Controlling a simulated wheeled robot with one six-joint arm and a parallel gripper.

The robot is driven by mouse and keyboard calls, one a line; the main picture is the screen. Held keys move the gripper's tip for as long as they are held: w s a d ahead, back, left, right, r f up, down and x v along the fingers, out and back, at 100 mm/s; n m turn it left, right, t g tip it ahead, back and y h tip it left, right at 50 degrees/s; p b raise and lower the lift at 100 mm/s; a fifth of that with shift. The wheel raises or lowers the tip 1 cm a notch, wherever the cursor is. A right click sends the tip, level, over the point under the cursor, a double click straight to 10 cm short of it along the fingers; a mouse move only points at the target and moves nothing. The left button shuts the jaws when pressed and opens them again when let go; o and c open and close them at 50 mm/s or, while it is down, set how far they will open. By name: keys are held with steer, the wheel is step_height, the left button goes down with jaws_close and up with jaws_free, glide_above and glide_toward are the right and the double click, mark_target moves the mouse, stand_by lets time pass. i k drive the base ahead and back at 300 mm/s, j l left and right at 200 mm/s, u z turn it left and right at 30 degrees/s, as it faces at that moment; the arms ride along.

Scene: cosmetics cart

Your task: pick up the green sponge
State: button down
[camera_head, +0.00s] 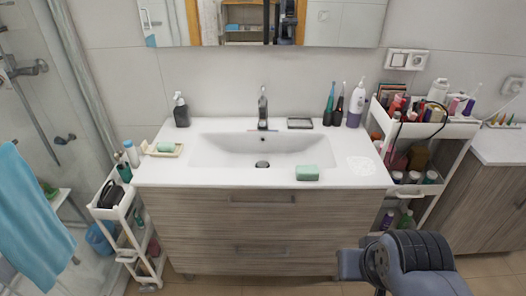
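The green sponge (307,173) lies on the front rim of the white sink counter, right of the drain. It is a small block, and nothing touches it from above. A second green item (166,147), perhaps soap, sits on a small dish at the counter's left side. My arm shows at the lower right, in front of the cabinet and apart from the sponge. Its gripper fingers do not show.
The sink (262,150) has a faucet (262,108) at its back. A dark soap dispenser (181,111) stands at the back left. Bottles and toothbrushes (356,104) stand at the back right. White carts with cosmetics flank the counter (220,178). The front right counter is mostly clear.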

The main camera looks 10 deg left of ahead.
mark_target(304, 172)
steer(key=i+j+z, duration=0.4)
steer(key=i+j, duration=0.6)
steer(key=j, duration=0.1)
